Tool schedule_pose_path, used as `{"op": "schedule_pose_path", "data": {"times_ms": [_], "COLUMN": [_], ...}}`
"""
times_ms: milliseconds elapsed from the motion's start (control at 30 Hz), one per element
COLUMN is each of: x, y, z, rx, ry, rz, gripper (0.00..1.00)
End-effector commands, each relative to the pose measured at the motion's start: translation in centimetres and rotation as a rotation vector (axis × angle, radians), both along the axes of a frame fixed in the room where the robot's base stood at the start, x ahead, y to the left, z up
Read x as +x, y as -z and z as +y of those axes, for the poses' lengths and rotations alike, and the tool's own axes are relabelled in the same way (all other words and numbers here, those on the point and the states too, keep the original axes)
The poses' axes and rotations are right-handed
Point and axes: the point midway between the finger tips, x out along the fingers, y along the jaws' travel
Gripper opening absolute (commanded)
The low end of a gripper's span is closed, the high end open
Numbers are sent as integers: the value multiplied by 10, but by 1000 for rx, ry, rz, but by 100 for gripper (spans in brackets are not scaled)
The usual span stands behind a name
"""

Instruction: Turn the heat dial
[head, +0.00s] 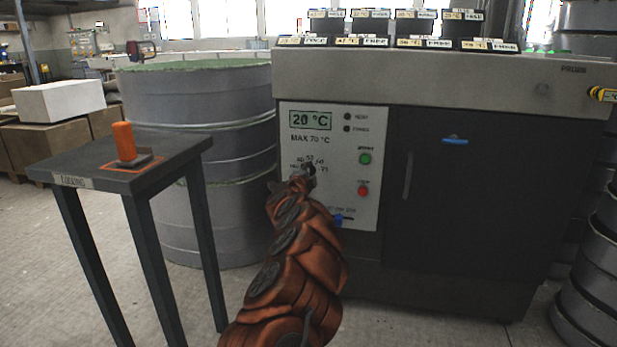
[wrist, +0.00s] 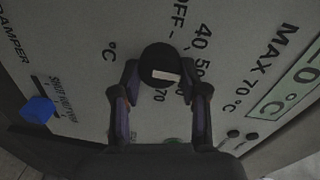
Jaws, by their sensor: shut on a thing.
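The heat dial (wrist: 160,66) is a round black knob with a pale pointer mark, on the light grey control panel (head: 345,125). In the wrist view my gripper (wrist: 160,80) has one finger on each side of the dial and is shut on it. Temperature numbers and "OFF" are printed around the dial, partly hidden by the fingers. In the head view my gripper (head: 308,172) is at the panel and covers most of the dial. The display (head: 310,120) reads 20 °C, with MAX 70 °C printed below.
A green button (head: 365,158) and a red button (head: 363,190) sit right of the dial. A blue damper slider (wrist: 38,109) is low on the panel. A small dark table (head: 110,178) with an orange-handled tool (head: 124,142) stands left. Grey drums (head: 200,100) stand behind it.

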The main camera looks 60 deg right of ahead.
Motion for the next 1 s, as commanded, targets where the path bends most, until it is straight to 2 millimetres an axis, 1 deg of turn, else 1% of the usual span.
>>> {"op": "schedule_pose_path", "data": {"times_ms": [433,467,500,667,700,1000], "x": [0,0,0,0,0,0], "y": [0,0,0,0,0,0], "z": [0,0,0,0,0,0], "rx": [3,3,3,3,3,3], "ry": [0,0,0,0,0,0], "rz": [-7,-7,-7,-7,-7,-7], "gripper": [9,46,51,67,69,69]}}
